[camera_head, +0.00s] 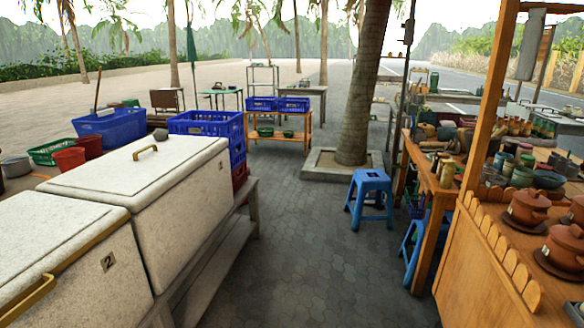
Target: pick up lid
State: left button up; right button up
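Two kinds of lid show in the head view. A white chest lid (130,180) with a brass-coloured handle (145,152) lies flat on the farther white chest at left. A nearer chest numbered 2 has a similar lid (50,238), with a handle (28,300) cut off by the frame. At right, a brown clay pot (528,208) wears a lid with a knob, and another lidded clay pot (566,245) stands nearer. All these lids appear closed. Neither of my grippers is in view.
A paved walkway (300,250) runs free between the chests and the wooden stall (500,280) at right. A blue stool (369,198) stands near a tree (362,90). Blue crates (210,125) stand behind the chests. Jars and bowls crowd the stall top.

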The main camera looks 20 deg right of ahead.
aim_at(459, 178)
jog(key=z, duration=0.25)
jog(key=i, duration=1.9)
jog(key=z, duration=0.25)
